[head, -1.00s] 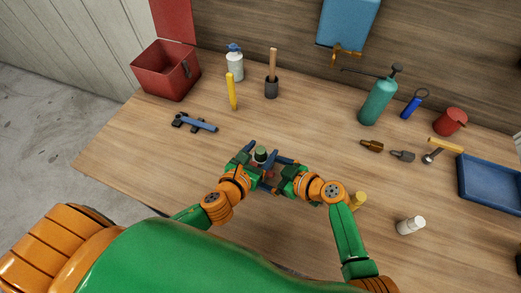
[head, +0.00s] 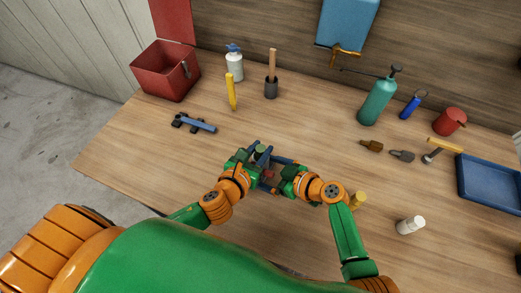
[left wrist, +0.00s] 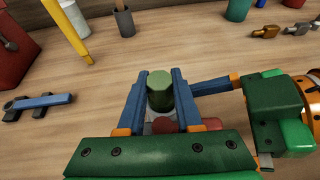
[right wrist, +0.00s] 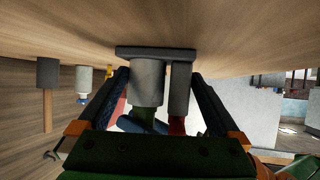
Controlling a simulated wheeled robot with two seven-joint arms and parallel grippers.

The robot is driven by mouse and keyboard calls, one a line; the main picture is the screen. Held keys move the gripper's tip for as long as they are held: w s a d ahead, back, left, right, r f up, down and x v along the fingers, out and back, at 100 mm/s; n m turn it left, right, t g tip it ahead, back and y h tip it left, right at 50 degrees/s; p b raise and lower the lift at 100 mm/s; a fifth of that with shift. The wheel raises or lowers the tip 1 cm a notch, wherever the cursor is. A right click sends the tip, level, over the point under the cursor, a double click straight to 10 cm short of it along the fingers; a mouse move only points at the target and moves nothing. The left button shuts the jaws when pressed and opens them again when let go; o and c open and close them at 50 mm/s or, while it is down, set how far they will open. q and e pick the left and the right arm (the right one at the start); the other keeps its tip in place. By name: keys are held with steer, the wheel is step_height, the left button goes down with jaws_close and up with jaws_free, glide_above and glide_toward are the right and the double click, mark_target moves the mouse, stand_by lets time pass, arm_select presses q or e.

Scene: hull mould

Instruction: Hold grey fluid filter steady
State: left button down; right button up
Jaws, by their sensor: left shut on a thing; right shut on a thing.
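The grey fluid filter (right wrist: 147,82) shows in the right wrist view as a grey cylinder with a green end, beside a slimmer grey cylinder with a red end, both against a dark bar. In the left wrist view its green top (left wrist: 160,88) stands between the fingers of my left gripper (left wrist: 161,77), which is shut on it. My right gripper (right wrist: 160,76) is shut with a finger on each side of the filter assembly; its exact contact is hard to see. In the head view the green top (head: 260,150) shows, with the rest mostly hidden by my grippers.
A blue clamp-like tool (head: 195,123) lies left of the grippers. Wood around the front is clear.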

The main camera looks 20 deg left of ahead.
arm_select(q)
steer(key=shift+r, duration=2.85)
arm_select(e)
steer(key=o, duration=0.5)
arm_select(q)
steer(key=shift+s, duration=0.1)
arm_select(e)
steer(key=shift+r, duration=0.75)
steer(key=v, duration=0.8)
steer(key=shift+d, duration=0.1)
